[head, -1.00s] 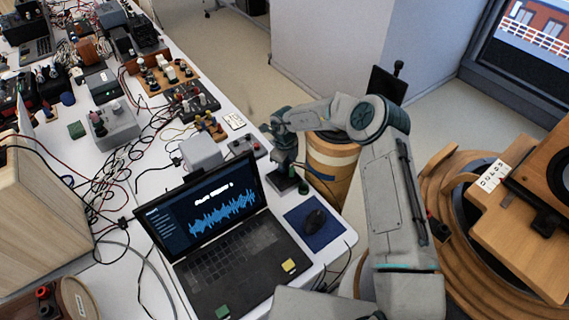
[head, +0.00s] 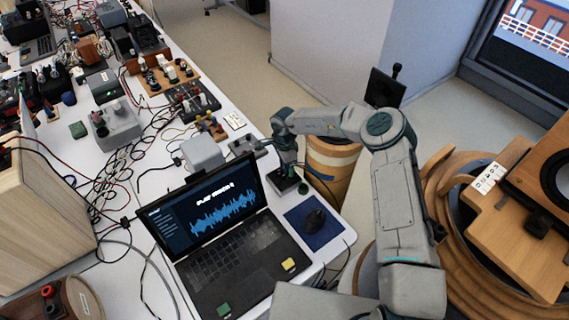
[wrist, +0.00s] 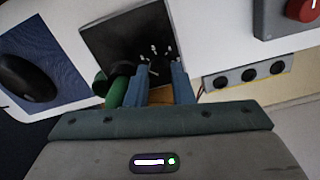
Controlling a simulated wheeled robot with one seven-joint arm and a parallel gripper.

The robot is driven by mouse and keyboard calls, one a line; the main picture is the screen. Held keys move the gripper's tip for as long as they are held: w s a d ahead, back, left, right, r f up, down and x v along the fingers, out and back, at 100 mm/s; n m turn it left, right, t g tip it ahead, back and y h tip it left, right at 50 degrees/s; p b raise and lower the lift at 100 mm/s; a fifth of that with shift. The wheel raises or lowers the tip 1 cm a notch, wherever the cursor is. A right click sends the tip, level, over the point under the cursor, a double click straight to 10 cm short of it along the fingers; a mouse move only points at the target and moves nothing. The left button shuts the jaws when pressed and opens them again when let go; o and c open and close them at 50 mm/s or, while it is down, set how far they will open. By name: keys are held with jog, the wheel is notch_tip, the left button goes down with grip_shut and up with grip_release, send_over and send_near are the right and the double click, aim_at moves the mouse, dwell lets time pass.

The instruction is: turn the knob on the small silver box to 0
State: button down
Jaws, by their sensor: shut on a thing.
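The small box (head: 276,188) stands at the table's right edge, beside the laptop and behind the mouse pad. In the wrist view its dark top plate (wrist: 112,40) shows, with white tick marks around the knob's place. My gripper (head: 285,170) points down over this box. In the wrist view my two blue fingers (wrist: 161,78) reach to the tick marks and are shut on the knob. The knob is mostly hidden between the fingers. Its pointer and any numbers on the dial cannot be read.
A green-topped part (wrist: 116,88) is close beside my fingers. A mouse (head: 314,220) lies on a blue pad (head: 328,235). An open laptop (head: 235,262) is left of the box. A grey box with a red knob (wrist: 301,9) stands near. Cables crowd the table's left.

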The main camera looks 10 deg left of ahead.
jog(key=n, duration=0.4)
jog(key=shift+n, duration=0.3)
jog(key=n, duration=0.4)
jog(key=shift+n, duration=0.3)
jog(key=n, duration=0.4)
jog(key=shift+n, duration=2.1)
jog(key=c, duration=1.3)
grip_release()
jog(key=shift+o, duration=0.2)
jog(key=shift+r, duration=0.15)
notch_tip(320, 180, up, 14)
jog(key=b, duration=0.2)
jog(key=shift+f+b, duration=0.2)
jog(key=shift+b, duration=0.15)
